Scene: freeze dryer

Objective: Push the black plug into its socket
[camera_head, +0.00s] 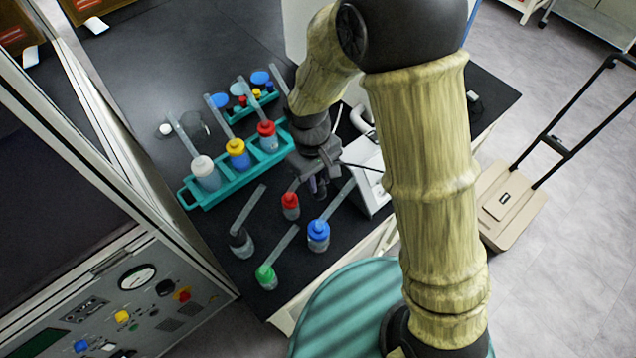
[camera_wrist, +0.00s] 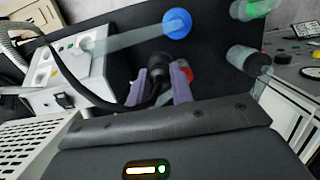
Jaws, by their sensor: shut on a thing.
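My gripper (camera_head: 319,186) is low over the black table, beside the white device, in the head view. In the wrist view its two purple fingers (camera_wrist: 162,84) are shut on the black plug (camera_wrist: 160,63), and a black cable (camera_wrist: 82,92) runs from it to the left. The white device (camera_wrist: 72,68), with several round openings in its panel, is left of the plug and apart from it; it also shows in the head view (camera_head: 371,188). I cannot tell which opening is the plug's socket. The plug is hidden in the head view.
Red-capped (camera_head: 290,200), blue-capped (camera_head: 318,232), green-capped (camera_head: 265,275) and black-capped (camera_head: 241,241) bottles stand on the table near my gripper. A teal rack (camera_head: 228,190) with capped bottles is to the left. A control-panel machine (camera_head: 110,305) stands at the lower left.

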